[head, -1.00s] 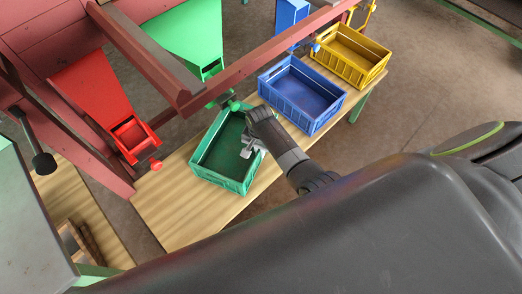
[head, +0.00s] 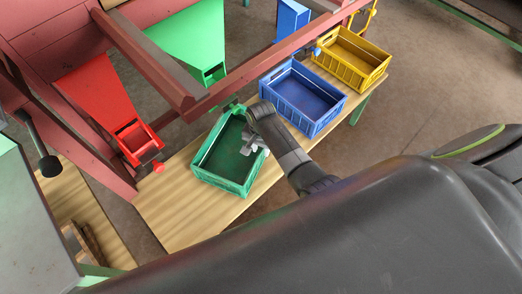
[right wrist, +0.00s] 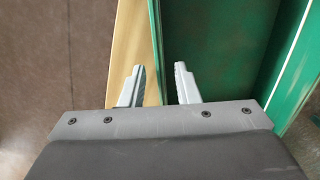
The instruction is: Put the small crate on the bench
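A green crate (head: 222,183) stands on the wooden bench (head: 182,208), with a blue crate (head: 309,122) and a yellow crate (head: 366,71) farther along to the right. I cannot tell which one is the small crate. My right gripper (head: 253,145) is at the right-hand wall of the green crate. In the right wrist view my right gripper (right wrist: 158,82) is open, with one finger on each side of the green crate's wall (right wrist: 157,45). Both fingers look clear of the wall. The green crate looks empty. My left gripper is not in view.
A dark red frame with a red chute (head: 92,95), a green chute (head: 190,40) and a blue chute (head: 290,18) stands behind the crates. The bench is bare left of the green crate. Open floor (head: 430,115) lies to the right.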

